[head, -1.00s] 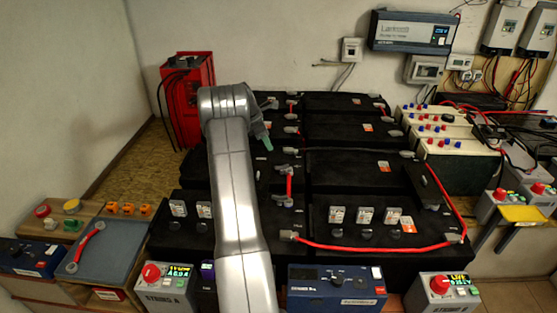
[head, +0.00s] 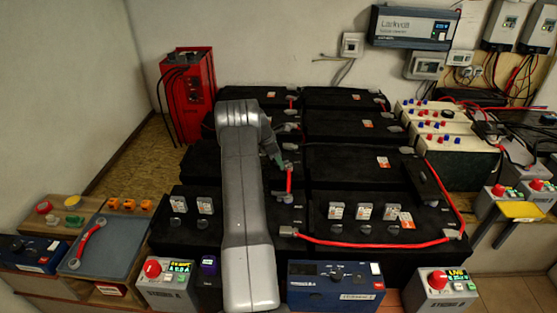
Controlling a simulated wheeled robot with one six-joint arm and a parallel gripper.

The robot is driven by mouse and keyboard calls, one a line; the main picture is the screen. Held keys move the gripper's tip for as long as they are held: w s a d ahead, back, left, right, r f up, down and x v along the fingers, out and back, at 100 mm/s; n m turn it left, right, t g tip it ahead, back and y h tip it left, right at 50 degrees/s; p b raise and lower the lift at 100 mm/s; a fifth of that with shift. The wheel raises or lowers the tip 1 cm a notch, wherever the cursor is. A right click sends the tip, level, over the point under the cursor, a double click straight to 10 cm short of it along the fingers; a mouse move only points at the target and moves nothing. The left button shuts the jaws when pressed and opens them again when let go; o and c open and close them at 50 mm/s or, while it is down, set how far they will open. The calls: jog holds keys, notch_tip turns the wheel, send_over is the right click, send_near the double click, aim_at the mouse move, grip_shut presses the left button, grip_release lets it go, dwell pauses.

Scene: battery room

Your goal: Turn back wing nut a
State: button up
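My gripper (head: 276,158) is at the end of my arm, just left of the upper grey terminal clamp (head: 288,166) of a short red link cable (head: 289,182). Its greenish fingertips are close to that clamp; I cannot tell if they touch it. The fingers are too small to tell open from shut. The lower clamp (head: 282,197) of the link sits on the front black battery. No wing nut can be made out clearly, and none carries a readable letter. My forearm hides part of the batteries to the left.
Black batteries (head: 350,165) fill the middle. A long red cable (head: 365,245) runs along the front battery to the right. Control boxes (head: 165,283) and a blue meter (head: 335,283) stand in front. A blue tray (head: 115,240) with a red cable (head: 90,240) lies at left.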

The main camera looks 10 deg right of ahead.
grip_shut()
jog(key=shift+w+f+m+b, duration=0.1)
jog(key=shift+m+b, duration=0.2)
jog(key=shift+m, duration=0.3)
jog(key=shift+w+m+g, duration=0.1)
jog(key=shift+m+g, duration=0.6)
jog(key=shift+m, duration=0.5)
grip_release()
jog(key=shift+r, duration=0.25)
jog(key=b+v, duration=0.1)
jog(key=v, duration=1.2)
jog(key=shift+r, duration=0.25)
jog(key=shift+a+f, duration=0.1)
